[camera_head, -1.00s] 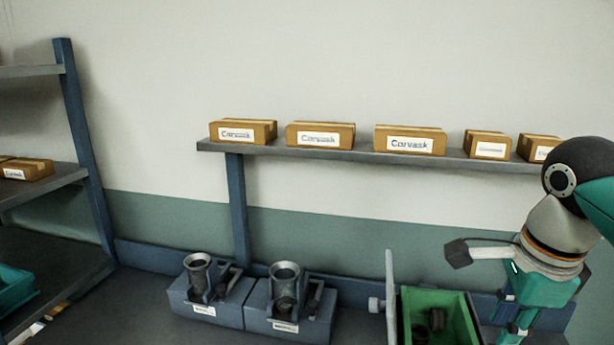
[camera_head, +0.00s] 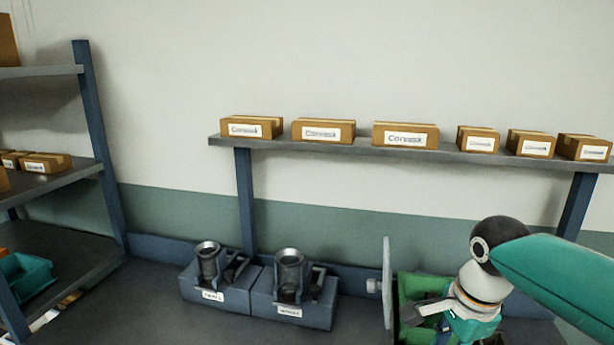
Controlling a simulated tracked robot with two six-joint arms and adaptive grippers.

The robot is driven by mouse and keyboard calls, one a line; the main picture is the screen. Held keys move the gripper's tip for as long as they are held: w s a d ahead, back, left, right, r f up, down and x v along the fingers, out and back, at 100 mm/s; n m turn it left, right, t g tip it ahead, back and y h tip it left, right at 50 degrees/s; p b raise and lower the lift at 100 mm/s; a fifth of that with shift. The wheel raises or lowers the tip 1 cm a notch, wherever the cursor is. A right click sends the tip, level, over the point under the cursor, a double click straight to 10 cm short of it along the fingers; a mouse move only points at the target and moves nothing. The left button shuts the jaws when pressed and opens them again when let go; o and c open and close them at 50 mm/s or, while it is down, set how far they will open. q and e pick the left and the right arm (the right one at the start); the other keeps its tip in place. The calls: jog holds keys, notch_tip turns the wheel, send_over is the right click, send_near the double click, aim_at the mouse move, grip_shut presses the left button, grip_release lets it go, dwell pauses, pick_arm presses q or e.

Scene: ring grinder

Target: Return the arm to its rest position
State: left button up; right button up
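The gripper end of this arm is low in the picture, in front of the bin. Its fingers are partly cut off and too unclear to judge. My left arm and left gripper do not show.
Two blue-grey fixtures with metal cups, a left one (camera_head: 212,293) and a right one (camera_head: 285,308), stand on the bench. A wall shelf (camera_head: 340,146) carries several cardboard boxes. A blue-framed rack (camera_head: 100,150) stands at left.

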jog(key=s+a+f+n+g+y, duration=0.1)
jog(key=a+f+n, duration=0.3)
jog(key=f, duration=0.9)
jog(key=s+a+f+n+y, duration=0.1)
jog(key=a+f+n+y, duration=0.2)
jog(key=f, duration=1)
jog(key=s+a+f+n, duration=0.3)
jog(key=s+f+n, duration=0.4)
jog(key=s+f, duration=0.85)
notch_tip(320, 180, down, 10)
jog(key=b, duration=1)
jog(key=shift+w, duration=0.35)
jog(key=shift+d, duration=0.1)
